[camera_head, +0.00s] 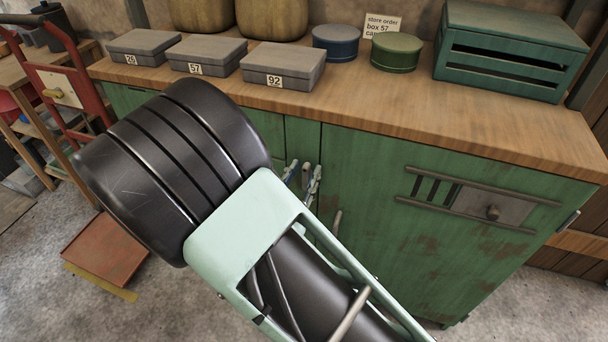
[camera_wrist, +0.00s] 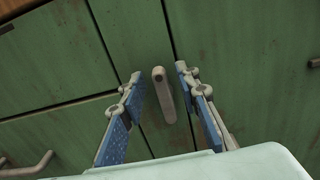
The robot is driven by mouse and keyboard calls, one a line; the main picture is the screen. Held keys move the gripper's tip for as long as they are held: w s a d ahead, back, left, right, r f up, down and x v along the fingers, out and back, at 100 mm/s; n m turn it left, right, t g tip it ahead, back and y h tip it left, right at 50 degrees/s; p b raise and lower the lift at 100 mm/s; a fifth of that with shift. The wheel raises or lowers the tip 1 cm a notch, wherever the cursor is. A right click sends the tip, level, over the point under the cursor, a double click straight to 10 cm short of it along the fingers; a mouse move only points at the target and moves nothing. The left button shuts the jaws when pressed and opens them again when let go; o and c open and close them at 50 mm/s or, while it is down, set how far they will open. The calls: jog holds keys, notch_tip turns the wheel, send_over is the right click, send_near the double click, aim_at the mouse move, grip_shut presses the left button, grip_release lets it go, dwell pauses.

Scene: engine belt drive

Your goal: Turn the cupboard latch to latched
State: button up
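The cupboard latch (camera_wrist: 165,98) is a grey bar with a rounded upper end, mounted on the green cupboard front beside a door seam. It points downward in the wrist view. My gripper (camera_wrist: 160,112) is open, with one blue-padded finger on each side of the latch. A gap shows between the latch and each finger; depth contact cannot be told. In the head view, my gripper (camera_head: 302,181) is at the cupboard front, left of the large door (camera_head: 400,265), and the latch between its fingers is small and partly hidden.
A grey door handle (camera_head: 336,222) stands close to the right of my gripper. A railed slide with a knob (camera_head: 492,212) is on the large door. Boxes (camera_head: 283,66) and round tins (camera_head: 396,52) stand on the wooden top (camera_head: 440,110). A red hand truck (camera_head: 70,100) stands left.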

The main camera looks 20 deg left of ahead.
jog(key=shift+w, duration=0.2)
grip_shut()
